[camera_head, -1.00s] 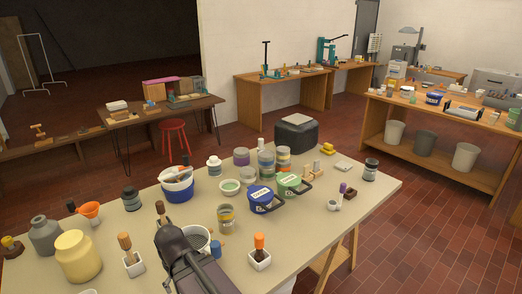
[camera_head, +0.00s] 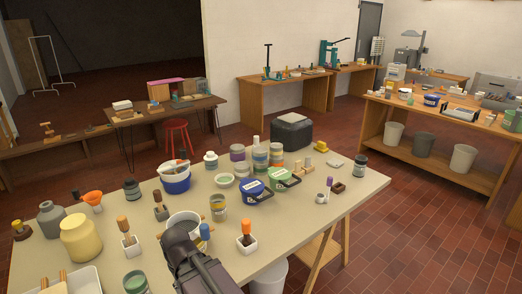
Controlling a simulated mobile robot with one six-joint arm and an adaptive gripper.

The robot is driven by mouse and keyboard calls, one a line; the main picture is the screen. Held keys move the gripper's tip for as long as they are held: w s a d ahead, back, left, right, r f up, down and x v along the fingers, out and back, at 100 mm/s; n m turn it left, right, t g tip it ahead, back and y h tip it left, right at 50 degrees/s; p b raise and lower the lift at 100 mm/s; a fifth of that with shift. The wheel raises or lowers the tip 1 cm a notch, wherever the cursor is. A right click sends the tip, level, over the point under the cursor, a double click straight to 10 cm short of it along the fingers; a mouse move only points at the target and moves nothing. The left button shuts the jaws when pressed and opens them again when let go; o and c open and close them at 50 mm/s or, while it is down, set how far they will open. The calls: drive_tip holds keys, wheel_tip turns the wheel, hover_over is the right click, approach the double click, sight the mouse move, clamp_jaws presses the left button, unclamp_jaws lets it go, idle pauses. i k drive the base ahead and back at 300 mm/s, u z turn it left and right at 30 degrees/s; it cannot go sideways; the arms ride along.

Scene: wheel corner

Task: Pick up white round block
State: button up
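I cannot single out the white round block with certainty. A small pale round piece (camera_head: 321,198) stands at the right of the near table, beside a purple-topped item. A narrow white upright piece (camera_head: 256,141) stands at the back of the same table, among jars. My dark arm reaches up from the bottom edge, and its end, my gripper (camera_head: 178,237), is in front of a white pot (camera_head: 184,218). The fingertips cannot be made out, and nothing held can be seen.
The near table (camera_head: 310,222) is crowded with jars, a blue-lidded tub (camera_head: 253,191), a green-lidded tub (camera_head: 283,179), a yellow jar (camera_head: 81,238) and tools in white holders. Its right front part is clearer. A white bin (camera_head: 268,276) stands below its front edge.

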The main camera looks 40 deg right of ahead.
sight(256, 138)
drive_tip(key=u, duration=0.1)
drive_tip(key=k, duration=0.25)
drive_tip(key=z, duration=2.55)
drive_tip(key=i, duration=1.7)
